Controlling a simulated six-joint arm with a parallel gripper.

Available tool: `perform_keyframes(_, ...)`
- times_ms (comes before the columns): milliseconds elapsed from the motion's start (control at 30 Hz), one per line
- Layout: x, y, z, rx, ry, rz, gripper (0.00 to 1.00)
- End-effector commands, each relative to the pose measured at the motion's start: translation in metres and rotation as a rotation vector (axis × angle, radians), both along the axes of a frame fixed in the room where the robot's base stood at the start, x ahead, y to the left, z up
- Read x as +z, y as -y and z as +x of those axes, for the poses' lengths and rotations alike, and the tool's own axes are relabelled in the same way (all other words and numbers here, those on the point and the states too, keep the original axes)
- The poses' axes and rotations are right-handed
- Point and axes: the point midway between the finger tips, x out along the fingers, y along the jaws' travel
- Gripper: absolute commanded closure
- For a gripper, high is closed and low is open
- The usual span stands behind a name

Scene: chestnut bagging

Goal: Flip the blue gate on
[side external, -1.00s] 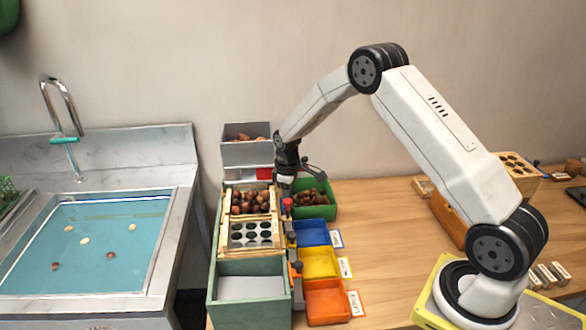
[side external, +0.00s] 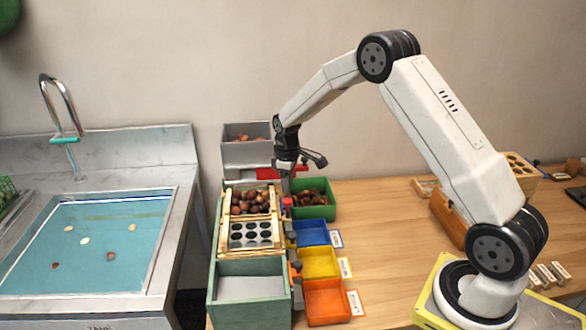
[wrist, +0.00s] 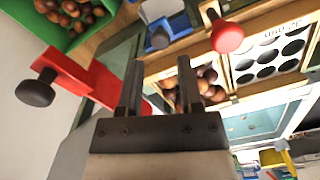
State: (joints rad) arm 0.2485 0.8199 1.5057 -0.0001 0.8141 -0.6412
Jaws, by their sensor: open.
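The blue gate shows in the wrist view as a small blue piece with a dark knob (wrist: 159,39), beside the blue bin (wrist: 168,10). In the side external view the blue bin (side external: 312,232) stands right of the sorting rack, and the gate at its left edge is too small to make out clearly. My gripper (wrist: 158,65) is open and empty, with its two dark fingers apart. In the side external view my gripper (side external: 288,183) hangs above the rack's right edge, behind the blue bin and near the red knob (side external: 287,202). The fingers appear apart from the blue gate.
The red knob (wrist: 228,37) stands close to my fingers. A red lever (wrist: 85,75) lies at the left of the wrist view. Chestnuts (side external: 250,202) fill the rack beside a holed plate (side external: 251,235). Yellow (side external: 319,262) and orange bins (side external: 327,302) stand in front.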

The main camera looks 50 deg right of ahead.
Motion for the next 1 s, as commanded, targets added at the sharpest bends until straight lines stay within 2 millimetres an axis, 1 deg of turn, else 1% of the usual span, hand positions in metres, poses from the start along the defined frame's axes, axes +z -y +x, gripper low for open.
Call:
perform_keyframes(33, 0.008, 0.000, 0.000, 0.000, 0.001, -0.001, 0.54)
perform_keyframes(100, 0.017, 0.000, 0.000, 0.000, 0.003, -0.001, 0.54)
perform_keyframes(300, 0.035, 0.000, 0.000, 0.000, 0.001, -0.001, 0.54)
perform_keyframes(467, 0.040, 0.000, 0.000, 0.000, 0.000, 0.000, 0.54)
perform_keyframes(767, 0.040, 0.000, 0.000, -0.001, 0.000, 0.000, 0.54)
perform_keyframes(867, 0.041, -0.002, -0.002, -0.004, 0.004, -0.001, 0.54)
perform_keyframes(1000, 0.046, -0.011, -0.009, -0.021, 0.013, -0.003, 0.54)
